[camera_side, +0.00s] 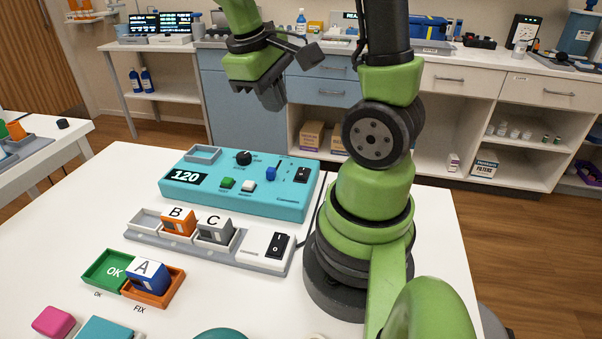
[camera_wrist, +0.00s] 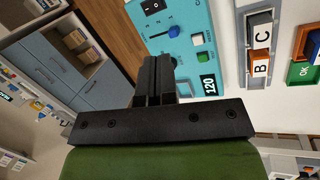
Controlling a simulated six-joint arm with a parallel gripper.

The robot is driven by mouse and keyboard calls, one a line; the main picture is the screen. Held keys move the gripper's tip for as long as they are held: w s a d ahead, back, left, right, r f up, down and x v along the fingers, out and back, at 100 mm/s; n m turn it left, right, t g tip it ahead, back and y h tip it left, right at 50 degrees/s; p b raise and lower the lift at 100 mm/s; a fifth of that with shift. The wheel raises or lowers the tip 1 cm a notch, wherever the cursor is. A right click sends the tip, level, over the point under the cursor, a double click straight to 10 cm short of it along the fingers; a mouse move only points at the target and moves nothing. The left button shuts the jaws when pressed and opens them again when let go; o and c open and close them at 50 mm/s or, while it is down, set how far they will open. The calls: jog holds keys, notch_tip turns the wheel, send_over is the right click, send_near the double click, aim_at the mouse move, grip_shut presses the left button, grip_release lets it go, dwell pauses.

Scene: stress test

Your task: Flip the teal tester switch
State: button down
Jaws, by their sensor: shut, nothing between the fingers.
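The teal tester (camera_side: 240,205) is a flat box on the white table, with a display reading 120. Its black rocker switch (camera_side: 302,174) is near the right end of its top. In the wrist view the tester (camera_wrist: 195,15) is at the top, and the rocker switch (camera_wrist: 152,6) is at the top edge, with a 0 mark showing. My gripper (camera_side: 272,98) is in the air above and behind the tester, touching nothing. In the wrist view its fingers (camera_wrist: 157,70) are together and empty.
On the tester are a dark knob (camera_side: 243,158), a blue slider (camera_side: 271,173), and green and white buttons. Block A (camera_side: 147,273) sits in the orange FIX tray.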

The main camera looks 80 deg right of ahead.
aim_at(302, 173)
jog(key=s+d+f+n+g+h, duration=0.1)
jog(key=s+d+f+g, duration=0.2)
jog(key=d+f+g, duration=0.2)
jog(key=d+f, duration=0.1)
jog(key=d, duration=0.2)
jog(key=shift+f+n, duration=0.35)
jog(key=shift+n, duration=0.05)
jog(key=shift+d, duration=0.1)
jog(key=shift+a+f, duration=0.2)
jog(key=shift+f, duration=1.25)
jog(key=shift+a+f, duration=0.25)
jog(key=shift+f, duration=1.25)
jog(key=shift+a+f, duration=0.2)
jog(key=shift+f, duration=1.25)
jog(key=shift+f, duration=0.1)
jog(key=shift+f, duration=0.3)
jog(key=shift+f, duration=0.15)
jog(key=shift+r, duration=0.55)
